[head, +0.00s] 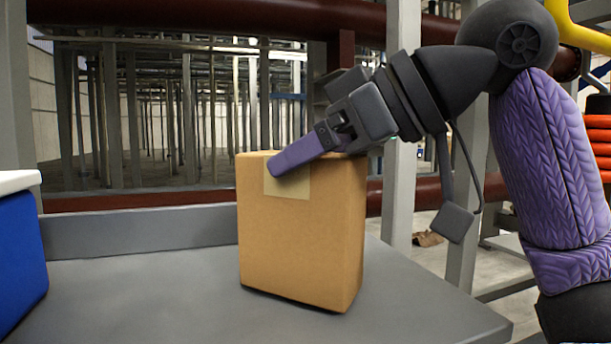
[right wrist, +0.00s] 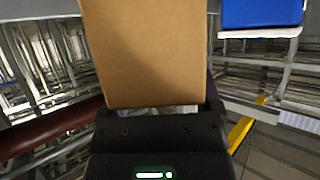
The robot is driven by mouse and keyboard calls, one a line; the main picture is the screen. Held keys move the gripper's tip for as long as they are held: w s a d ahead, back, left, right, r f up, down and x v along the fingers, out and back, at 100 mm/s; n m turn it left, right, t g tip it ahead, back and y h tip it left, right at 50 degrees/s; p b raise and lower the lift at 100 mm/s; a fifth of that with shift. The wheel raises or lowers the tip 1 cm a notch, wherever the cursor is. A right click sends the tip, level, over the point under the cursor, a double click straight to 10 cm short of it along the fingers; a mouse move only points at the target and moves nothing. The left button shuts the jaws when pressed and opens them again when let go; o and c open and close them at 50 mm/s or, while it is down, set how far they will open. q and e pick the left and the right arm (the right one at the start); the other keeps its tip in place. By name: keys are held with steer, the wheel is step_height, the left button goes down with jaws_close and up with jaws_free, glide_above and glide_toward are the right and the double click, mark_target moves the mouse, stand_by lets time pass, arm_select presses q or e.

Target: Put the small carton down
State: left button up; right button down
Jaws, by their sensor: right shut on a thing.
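The small carton (head: 300,235) is a brown cardboard box with a strip of tape over its top edge. It stands upright at the grey table (head: 420,300); a dark shadow lies along its bottom edge, and I cannot tell whether it touches the table. My right gripper (head: 310,150) is shut on the carton near its top, with one purple finger across the front face. The other finger is hidden behind the carton. In the right wrist view the carton (right wrist: 147,50) fills the space in front of the gripper (right wrist: 160,108). My left gripper is not in view.
A blue box with a white lid (head: 18,250) stands at the left of the table; it also shows in the right wrist view (right wrist: 262,12). A raised grey ledge (head: 140,230) runs along the table's back. The table is clear between the blue box and the carton.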

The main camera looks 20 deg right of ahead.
steer(key=shift+s+f, duration=0.15)
steer(key=shift+f, duration=0.15)
steer(key=shift+s, duration=0.1)
jaws_free()
steer(key=shift+f, duration=0.1)
steer(key=shift+r, duration=0.3)
steer(key=v, duration=1.1)
steer(key=shift+s+d, duration=0.2)
steer(key=shift+d, duration=0.1)
steer(key=shift+r, duration=0.15)
